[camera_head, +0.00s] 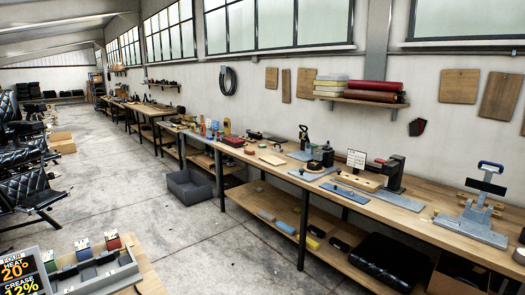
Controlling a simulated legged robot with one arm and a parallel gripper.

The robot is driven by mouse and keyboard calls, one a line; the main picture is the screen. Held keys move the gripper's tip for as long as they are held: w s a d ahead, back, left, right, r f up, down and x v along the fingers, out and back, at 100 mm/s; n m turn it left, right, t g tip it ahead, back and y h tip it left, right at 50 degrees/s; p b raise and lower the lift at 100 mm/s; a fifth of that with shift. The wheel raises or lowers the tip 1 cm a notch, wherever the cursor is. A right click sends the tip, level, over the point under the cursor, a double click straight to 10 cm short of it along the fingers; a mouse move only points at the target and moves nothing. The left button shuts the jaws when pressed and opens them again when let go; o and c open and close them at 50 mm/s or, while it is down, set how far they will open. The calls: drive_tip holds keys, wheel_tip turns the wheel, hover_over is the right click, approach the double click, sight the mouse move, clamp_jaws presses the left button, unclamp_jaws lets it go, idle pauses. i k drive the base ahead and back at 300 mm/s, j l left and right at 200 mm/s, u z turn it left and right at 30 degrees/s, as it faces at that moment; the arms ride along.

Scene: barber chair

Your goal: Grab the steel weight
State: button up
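I cannot pick out the steel weight for certain. On the long wooden workbench (425,207) along the right wall stand several small tools. Among them are an upright black-handled tool (303,135), a small dark upright piece (327,156) near a round black base, and a dark upright block-like device (394,173). They are too small to identify as the weight. My gripper is not in view.
Black padded chairs (32,188) line the left. A tray with coloured pieces (95,270) and a display sign (20,276) are at the lower left. Concrete floor between is clear.

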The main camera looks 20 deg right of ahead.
sight(275, 149)
drive_tip(key=i+z, duration=0.15)
drive_tip(key=z, duration=0.25)
drive_tip(key=i, duration=1.85)
drive_tip(key=i+l, duration=0.1)
drive_tip(key=i, duration=3.65)
drive_tip(key=i+l, duration=0.25)
drive_tip(key=l, duration=0.25)
